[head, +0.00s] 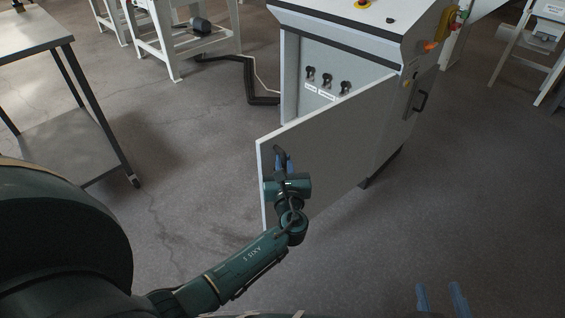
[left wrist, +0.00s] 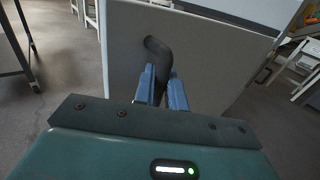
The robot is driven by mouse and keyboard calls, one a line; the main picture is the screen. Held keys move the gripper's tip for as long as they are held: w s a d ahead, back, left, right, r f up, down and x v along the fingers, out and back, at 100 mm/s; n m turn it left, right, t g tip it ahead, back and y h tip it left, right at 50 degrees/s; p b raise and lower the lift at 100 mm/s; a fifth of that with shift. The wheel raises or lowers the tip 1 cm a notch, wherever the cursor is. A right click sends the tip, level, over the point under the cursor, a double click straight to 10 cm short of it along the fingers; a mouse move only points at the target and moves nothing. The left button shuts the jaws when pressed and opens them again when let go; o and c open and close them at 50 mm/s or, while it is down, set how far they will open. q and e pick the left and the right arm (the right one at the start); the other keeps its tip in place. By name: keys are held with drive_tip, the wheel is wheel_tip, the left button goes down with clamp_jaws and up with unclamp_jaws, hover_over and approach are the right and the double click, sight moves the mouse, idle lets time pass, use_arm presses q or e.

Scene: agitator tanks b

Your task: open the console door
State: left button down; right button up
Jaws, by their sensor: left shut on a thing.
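The console (head: 362,27) is a white cabinet at the upper right of the head view. Its grey door (head: 325,145) stands swung open, hinged at the right, with its free edge at the left toward me. The black door handle (head: 279,153) is near that free edge; it also shows in the left wrist view (left wrist: 157,48). My left gripper (head: 284,163) is shut on the handle, with its blue fingers around it in the left wrist view (left wrist: 160,80). My right gripper (head: 441,296) shows only as two blue fingers, apart and empty, low at the right.
Switches (head: 327,80) show inside the console. A grey table on wheels (head: 70,140) stands at the left, and a white frame stand (head: 175,35) is at the back. A dark cable (head: 255,85) lies on the floor. The floor in front of the door is clear.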

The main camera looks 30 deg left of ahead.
use_arm(q)
drive_tip(key=shift+w+d+r, duration=0.15)
drive_tip(key=shift+d, duration=0.1)
use_arm(e)
drive_tip(key=shift+w, duration=0.1)
use_arm(q)
drive_tip(key=c, duration=1.8)
unclamp_jaws()
use_arm(e)
drive_tip(key=shift+r, duration=0.1)
use_arm(q)
drive_tip(key=shift+a, duration=0.15)
